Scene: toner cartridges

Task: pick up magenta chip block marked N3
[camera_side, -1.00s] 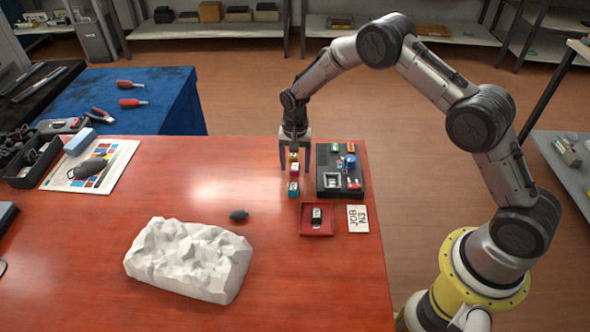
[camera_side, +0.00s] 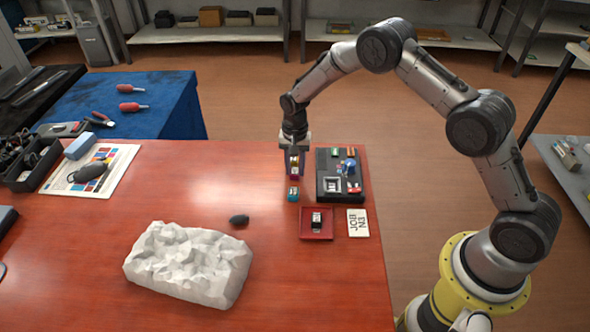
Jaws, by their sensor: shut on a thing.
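The magenta chip block (camera_side: 293,173) is small and partly hidden between the fingers of my gripper (camera_side: 294,174), near the right part of the red table. My gripper points down and is shut on it. Its N3 marking is too small to read. A bit of yellow shows just behind or above the magenta, partly covered by the fingers. I cannot tell whether the block touches the table.
A cyan block (camera_side: 293,194) sits just in front of my gripper. A black tray (camera_side: 327,154) with small parts stands close on the right. A red dish (camera_side: 306,231) holding a black-and-white block and a lettered card (camera_side: 357,223) lie nearer. A white rocky slab (camera_side: 188,262) lies front left.

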